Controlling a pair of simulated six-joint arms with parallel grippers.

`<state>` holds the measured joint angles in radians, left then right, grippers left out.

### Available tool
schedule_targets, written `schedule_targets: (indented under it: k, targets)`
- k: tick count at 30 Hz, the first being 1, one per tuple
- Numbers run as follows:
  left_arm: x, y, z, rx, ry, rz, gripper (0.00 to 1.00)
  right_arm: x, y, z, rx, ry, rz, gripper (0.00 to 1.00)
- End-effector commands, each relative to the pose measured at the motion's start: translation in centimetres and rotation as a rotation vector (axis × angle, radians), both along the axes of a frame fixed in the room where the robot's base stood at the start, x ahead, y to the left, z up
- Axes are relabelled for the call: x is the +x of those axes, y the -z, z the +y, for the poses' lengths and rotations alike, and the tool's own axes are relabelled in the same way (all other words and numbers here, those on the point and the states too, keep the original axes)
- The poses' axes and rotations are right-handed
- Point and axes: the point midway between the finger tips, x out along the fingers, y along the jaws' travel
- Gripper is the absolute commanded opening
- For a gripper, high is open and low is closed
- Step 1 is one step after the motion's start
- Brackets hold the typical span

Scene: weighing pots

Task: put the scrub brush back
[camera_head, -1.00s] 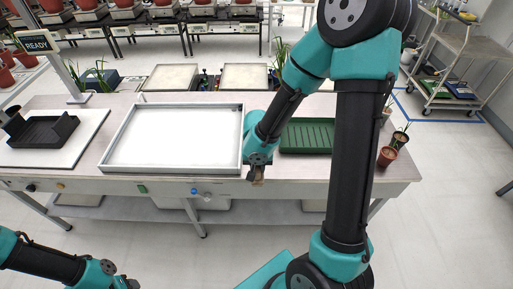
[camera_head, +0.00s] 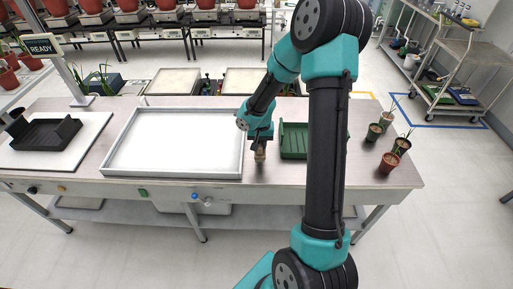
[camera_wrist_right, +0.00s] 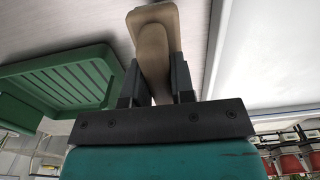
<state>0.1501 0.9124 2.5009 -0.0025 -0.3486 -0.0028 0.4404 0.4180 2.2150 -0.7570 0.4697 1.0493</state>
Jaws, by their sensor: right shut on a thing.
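The scrub brush (camera_head: 260,156) shows as a small tan-brown block below my right gripper (camera_head: 260,143). In the right wrist view the brush (camera_wrist_right: 153,38) is a tan, rounded body gripped between the two dark fingers of the right gripper (camera_wrist_right: 155,80). My right gripper is shut on it, over the table strip between the white tray and the green tray. Bristles are not visible. Whether the brush touches the table I cannot tell. My left gripper is out of view.
A green ribbed tray (camera_head: 293,141) lies just right of the brush, partly behind my arm; it also shows in the wrist view (camera_wrist_right: 62,82). A large white tray (camera_head: 174,178) is to the left. Several potted plants (camera_head: 388,163) stand at the table's right end.

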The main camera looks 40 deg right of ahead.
Motion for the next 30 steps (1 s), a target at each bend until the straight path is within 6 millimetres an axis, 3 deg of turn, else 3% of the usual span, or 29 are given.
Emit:
schedule_targets:
  k: [11,18,30]
  targets:
    - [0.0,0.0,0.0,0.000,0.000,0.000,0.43,0.4,0.1,-1.0,0.000,0.007,0.000,0.01]
    - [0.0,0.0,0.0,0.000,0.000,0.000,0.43,0.2,3.3,-0.9,0.001,0.005,0.002,0.01]
    - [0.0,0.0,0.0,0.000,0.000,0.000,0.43,0.3,3.8,-0.8,0.000,0.005,0.000,0.01]
